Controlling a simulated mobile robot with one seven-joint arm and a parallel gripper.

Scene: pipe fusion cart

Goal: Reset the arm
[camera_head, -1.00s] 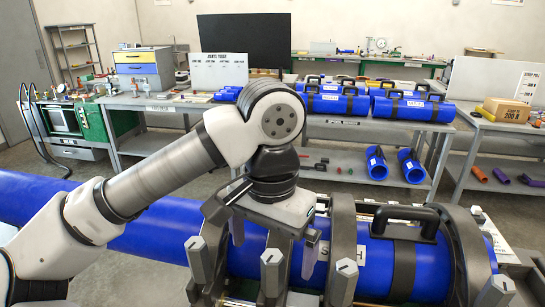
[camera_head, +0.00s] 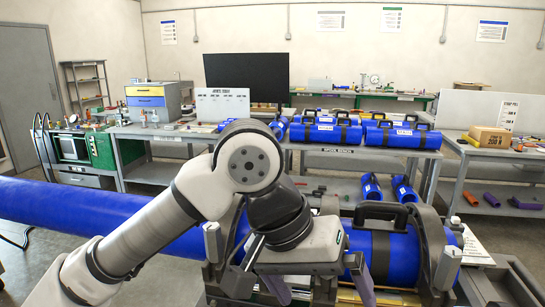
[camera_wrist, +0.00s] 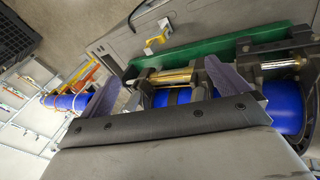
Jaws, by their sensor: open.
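My arm reaches in from the lower left of the head view, bent at a white and grey joint. My gripper (camera_head: 318,285) hangs over the fusion cart, with its two dark fingers apart and nothing seen between them. In the wrist view my gripper (camera_wrist: 168,93) also shows two spread fingers, with the clamp and pipe beyond them. A long blue pipe (camera_head: 95,216) runs in from the left. A blue pipe section with a black handle (camera_head: 386,212) sits in the grey clamp rings (camera_head: 432,250) on the right. My arm hides part of the clamps.
Behind the cart, a spool bench (camera_head: 340,152) holds several blue spools, with two blue pipes on its lower shelf. A side table (camera_head: 500,150) at right bears a cardboard box (camera_head: 490,136). A green machine (camera_head: 100,150) stands left. Open air lies above the arm.

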